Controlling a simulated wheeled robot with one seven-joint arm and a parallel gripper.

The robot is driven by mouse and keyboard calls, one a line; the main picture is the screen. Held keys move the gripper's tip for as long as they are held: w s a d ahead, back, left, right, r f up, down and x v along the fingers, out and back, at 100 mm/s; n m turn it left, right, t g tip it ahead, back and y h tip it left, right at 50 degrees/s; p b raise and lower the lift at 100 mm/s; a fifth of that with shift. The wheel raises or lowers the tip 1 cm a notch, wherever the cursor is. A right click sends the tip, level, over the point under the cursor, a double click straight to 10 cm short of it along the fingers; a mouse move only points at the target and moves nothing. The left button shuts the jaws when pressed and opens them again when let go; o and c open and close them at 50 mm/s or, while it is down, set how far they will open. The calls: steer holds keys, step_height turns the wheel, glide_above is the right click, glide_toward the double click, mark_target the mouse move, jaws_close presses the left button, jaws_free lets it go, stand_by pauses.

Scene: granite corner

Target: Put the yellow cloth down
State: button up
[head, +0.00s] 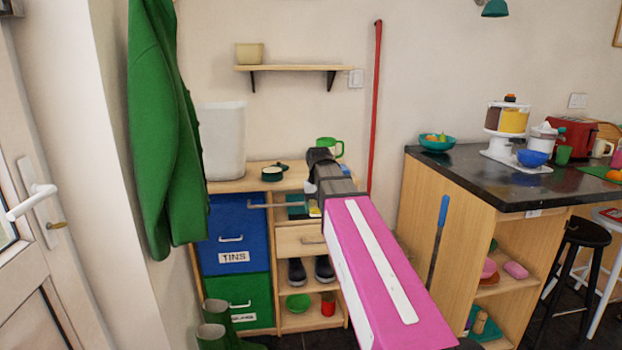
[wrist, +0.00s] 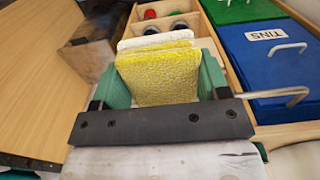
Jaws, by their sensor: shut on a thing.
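The yellow cloth (wrist: 160,75) is a thick folded pad with a rough yellow face, and paler edges show behind it. My gripper (wrist: 158,88) is shut on it, with a green finger at either side. In the head view my gripper hangs in front of the wooden unit, and only a small yellow bit of the cloth (head: 314,211) shows beside it. From these views I cannot tell whether the cloth touches anything below.
The wooden unit (head: 235,186) holds a blue TINS drawer (head: 237,228), a green drawer (head: 238,292) and open shelves with shoes. A green mug (head: 331,147) and small dark-green pot (head: 273,173) stand on top. A dark counter (head: 470,165) crowded with kitchen things is at right.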

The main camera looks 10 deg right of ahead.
steer(key=w+a+r, duration=0.4)
steer(key=w+r, duration=0.3)
steer(key=w, duration=0.1)
steer(key=w+a+r, duration=0.4)
steer(key=w+r, duration=0.4)
steer(key=w, duration=0.1)
steer(key=w+d+f, duration=0.2)
steer(key=d, duration=0.1)
steer(key=w+d+f, duration=0.2)
steer(key=d, duration=0.1)
steer(key=w+d+f, duration=0.3)
steer(key=shift+d, duration=0.2)
steer(key=shift+f, duration=2.05)
steer(key=shift+f, duration=0.1)
steer(key=o, duration=0.8)
